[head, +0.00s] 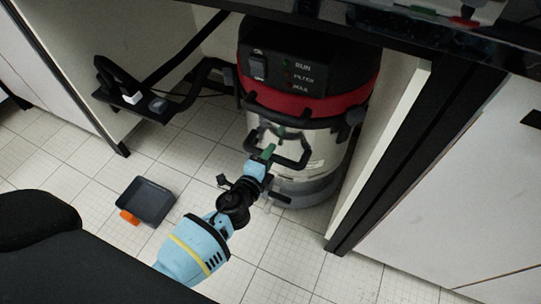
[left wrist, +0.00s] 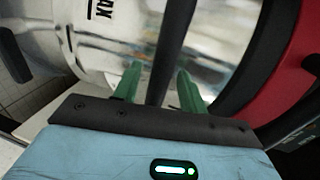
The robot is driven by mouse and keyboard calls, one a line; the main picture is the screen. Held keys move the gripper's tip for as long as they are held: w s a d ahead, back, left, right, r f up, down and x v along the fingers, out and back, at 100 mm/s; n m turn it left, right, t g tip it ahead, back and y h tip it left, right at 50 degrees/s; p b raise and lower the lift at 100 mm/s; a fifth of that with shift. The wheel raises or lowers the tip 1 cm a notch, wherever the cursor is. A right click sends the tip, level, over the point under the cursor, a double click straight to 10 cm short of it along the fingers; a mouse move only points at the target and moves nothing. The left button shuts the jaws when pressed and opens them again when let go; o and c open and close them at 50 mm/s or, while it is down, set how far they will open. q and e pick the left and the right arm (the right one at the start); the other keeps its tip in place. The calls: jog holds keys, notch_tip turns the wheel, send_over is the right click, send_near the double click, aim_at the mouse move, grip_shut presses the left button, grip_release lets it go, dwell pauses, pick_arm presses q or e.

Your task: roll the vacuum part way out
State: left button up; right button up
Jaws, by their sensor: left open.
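The vacuum (head: 312,92) stands upright under the bench, with a black and red top and a shiny metal drum. It also fills much of the left wrist view (left wrist: 225,60). A black loop handle (head: 291,163) sticks out from the front of its drum. My left gripper (head: 268,152) is at this handle, with its green fingers open. In the left wrist view the black handle bar (left wrist: 172,50) passes between the two fingertips (left wrist: 158,72), with gaps showing on both sides. My right gripper is not in view.
A white side panel with a black post (head: 385,160) stands close to the right of the vacuum. A black hose and wand (head: 150,103) lie at its left. A dark dustpan (head: 148,201) with an orange part lies on the tiled floor. The floor in front is mostly free.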

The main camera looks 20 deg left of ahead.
pick_arm(q)
jog(key=shift+w+f, duration=0.1)
jog(key=shift+w, duration=0.5)
grip_shut()
